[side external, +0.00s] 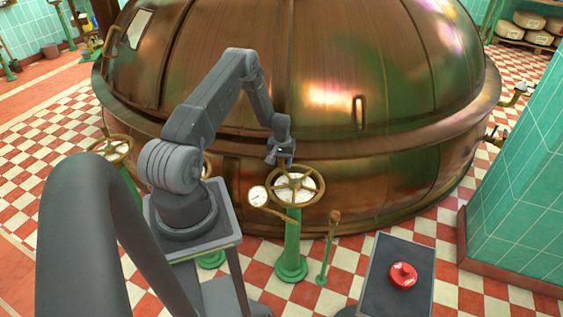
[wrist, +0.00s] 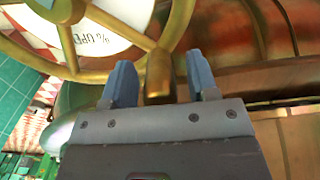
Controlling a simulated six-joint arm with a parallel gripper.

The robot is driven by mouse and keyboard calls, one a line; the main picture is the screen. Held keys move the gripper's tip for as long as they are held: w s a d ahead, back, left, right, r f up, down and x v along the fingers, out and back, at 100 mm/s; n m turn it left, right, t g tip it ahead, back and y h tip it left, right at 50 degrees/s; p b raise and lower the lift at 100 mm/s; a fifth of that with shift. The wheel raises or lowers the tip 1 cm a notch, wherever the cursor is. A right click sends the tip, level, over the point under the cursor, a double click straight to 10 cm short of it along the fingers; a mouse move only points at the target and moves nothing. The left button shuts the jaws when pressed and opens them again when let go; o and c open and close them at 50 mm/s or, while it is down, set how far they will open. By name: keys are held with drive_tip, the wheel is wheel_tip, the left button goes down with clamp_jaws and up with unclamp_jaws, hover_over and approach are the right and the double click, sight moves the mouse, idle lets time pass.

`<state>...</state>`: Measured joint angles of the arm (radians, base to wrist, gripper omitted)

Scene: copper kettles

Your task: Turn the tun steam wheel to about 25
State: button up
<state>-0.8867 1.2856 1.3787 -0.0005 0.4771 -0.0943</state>
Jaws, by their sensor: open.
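A brass handwheel (side external: 296,184) with spokes stands on a green pedestal in front of the copper vessel. A white dial (wrist: 105,32) sits under its spokes; the wrist view shows part of the lettering "% OPE", but no pointer reading is legible. My gripper (side external: 276,156) is at the wheel's far left rim. In the wrist view my gripper (wrist: 160,78) is open, with a brass handle or peg (wrist: 158,72) of the wheel between its two blue fingers. There are gaps beside the peg, and I cannot tell whether either finger touches it.
The large copper vessel (side external: 330,80) is close behind the wheel. A round gauge (side external: 258,195) is left of the wheel, and a lever (side external: 331,235) stands to its right. Another handwheel (side external: 112,148) is at left. A red button (side external: 403,275) sits on a box at front right.

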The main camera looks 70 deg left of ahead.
drive_tip(key=shift+f, duration=0.2)
clamp_jaws()
idle(0.4)
